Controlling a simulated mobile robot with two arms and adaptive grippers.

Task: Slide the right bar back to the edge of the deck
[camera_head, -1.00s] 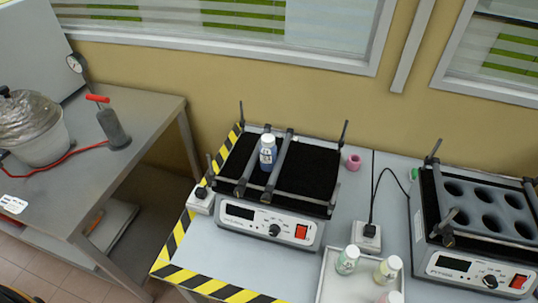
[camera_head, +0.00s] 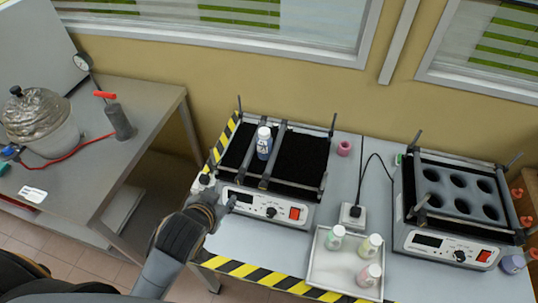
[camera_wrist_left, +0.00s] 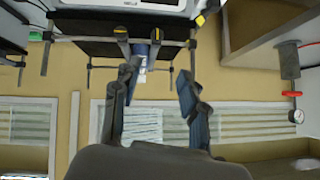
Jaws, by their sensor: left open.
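The left shaker has a black deck (camera_head: 305,158) with two grey bars across it from back to front. The right bar (camera_head: 273,160) lies just right of a blue bottle with a white cap (camera_head: 264,143); the left bar (camera_head: 245,160) lies just left of it. In the left wrist view, turned upside down, the right bar (camera_wrist_left: 122,42) appears left of the left bar (camera_wrist_left: 155,42). My left gripper (camera_head: 228,199) is in front of the shaker's left front corner, apart from the bars. Its fingers are spread and empty in the left wrist view (camera_wrist_left: 155,73). My right gripper is out of view.
A second shaker with a holed grey rack (camera_head: 462,196) stands at right. A white tray (camera_head: 320,272) with three bottles sits between them in front. A power plug (camera_head: 352,214) and cable are near it. A side table (camera_head: 150,95) stands at left. Corner posts rise around the deck.

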